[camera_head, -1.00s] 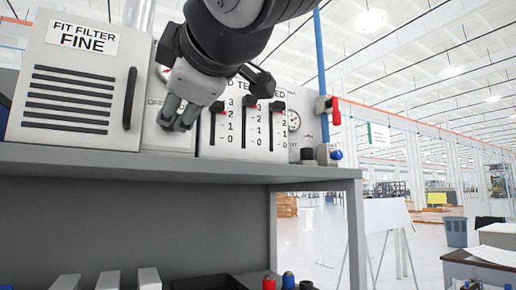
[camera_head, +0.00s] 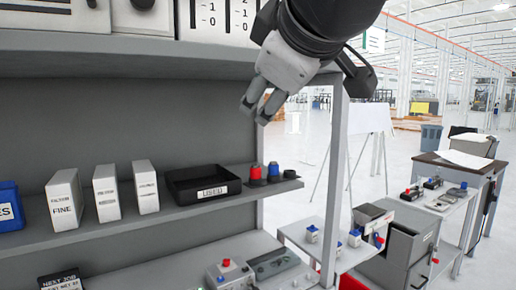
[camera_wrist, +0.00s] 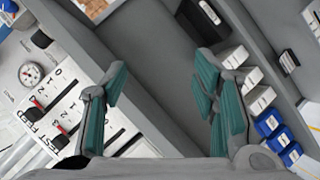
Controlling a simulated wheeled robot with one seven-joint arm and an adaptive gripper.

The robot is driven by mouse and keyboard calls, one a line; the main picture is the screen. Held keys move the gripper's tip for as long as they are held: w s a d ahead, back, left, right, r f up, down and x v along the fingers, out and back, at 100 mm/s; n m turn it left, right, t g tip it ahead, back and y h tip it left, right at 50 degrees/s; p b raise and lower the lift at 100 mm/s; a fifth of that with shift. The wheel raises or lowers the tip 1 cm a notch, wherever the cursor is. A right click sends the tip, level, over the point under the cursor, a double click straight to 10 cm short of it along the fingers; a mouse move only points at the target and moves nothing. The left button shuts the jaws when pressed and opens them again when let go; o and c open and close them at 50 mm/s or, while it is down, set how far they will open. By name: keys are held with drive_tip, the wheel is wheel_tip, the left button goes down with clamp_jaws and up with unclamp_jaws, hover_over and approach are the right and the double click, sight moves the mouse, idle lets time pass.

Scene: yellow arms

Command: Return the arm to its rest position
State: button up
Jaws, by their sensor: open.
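My gripper (camera_head: 258,108) hangs in front of the shelf unit's upper right, its fingers pointing down and left. In the wrist view its two teal-padded fingers (camera_wrist: 160,75) stand wide apart with nothing between them. The dark arm behind it comes in from the top of the head view. The gripper shows apart from the shelf items. The rest of the arm is out of view.
The middle shelf (camera_head: 225,202) bears several white filter boxes (camera_head: 107,193), a black "USED" tray (camera_head: 190,196) and red and blue knobs (camera_head: 256,171). A slider panel (camera_wrist: 55,105) is at left in the wrist view.

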drive_tip(key=s+d+f+m+g+h, duration=0.1)
drive_tip(key=s+d+f+m, duration=0.3)
drive_tip(key=f, duration=0.5)
drive_tip(key=s+d+f+m+g+h, duration=0.1)
drive_tip(key=s+d+f+m+g, duration=0.3)
drive_tip(key=d+f, duration=0.3)
drive_tip(key=s+d+f+m+g+h, duration=0.1)
drive_tip(key=s+d+f+m, duration=0.4)
drive_tip(key=f, duration=0.6)
drive_tip(key=shift+s+d+f+g, duration=0.4)
drive_tip(key=shift+s+d+g, duration=0.25)
drive_tip(key=shift+g, duration=0.15)
